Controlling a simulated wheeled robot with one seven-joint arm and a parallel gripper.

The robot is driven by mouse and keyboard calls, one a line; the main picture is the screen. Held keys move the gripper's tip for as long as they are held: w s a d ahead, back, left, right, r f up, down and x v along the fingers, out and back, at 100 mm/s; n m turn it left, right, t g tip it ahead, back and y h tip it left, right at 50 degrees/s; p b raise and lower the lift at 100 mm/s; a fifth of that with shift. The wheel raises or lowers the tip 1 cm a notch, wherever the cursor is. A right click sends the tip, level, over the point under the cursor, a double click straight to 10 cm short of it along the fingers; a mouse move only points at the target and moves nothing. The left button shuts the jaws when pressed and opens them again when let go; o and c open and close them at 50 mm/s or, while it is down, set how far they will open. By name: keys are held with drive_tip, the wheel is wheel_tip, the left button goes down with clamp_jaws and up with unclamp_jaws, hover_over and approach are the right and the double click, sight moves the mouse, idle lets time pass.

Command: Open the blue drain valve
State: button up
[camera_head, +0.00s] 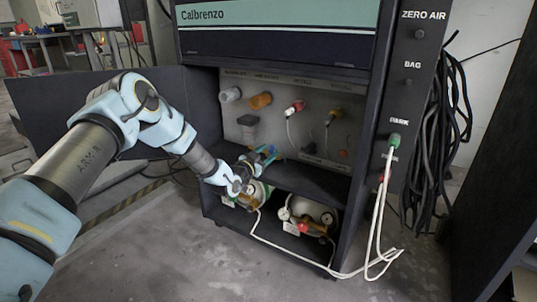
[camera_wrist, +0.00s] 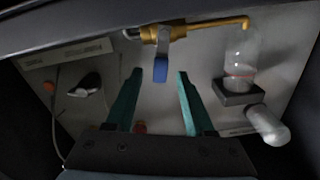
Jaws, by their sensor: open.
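The blue drain valve handle (camera_wrist: 160,70) shows in the wrist view, hanging down in the picture from a brass valve body (camera_wrist: 163,36) on a brass pipe. My gripper (camera_wrist: 160,74) is open, with one teal finger on each side of the handle in the picture. No contact shows, and I cannot tell how far the fingertips are from it in depth. In the head view my gripper (camera_head: 268,154) is in the opening of the dark cabinet, in front of its back panel. There I cannot clearly tell the valve from the gripper.
A clear bowl (camera_wrist: 242,58) on a dark block (camera_wrist: 238,93) and a pale cylinder (camera_wrist: 268,125) are to the right in the wrist view. The head view shows colored fittings (camera_head: 295,106) on the panel, gas cylinders (camera_head: 312,212) below, and white hoses (camera_head: 375,225) at right.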

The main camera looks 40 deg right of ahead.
drive_tip(key=shift+w+d, duration=0.1)
drive_tip(key=shift+d, duration=0.3)
clamp_jaws()
idle(0.4)
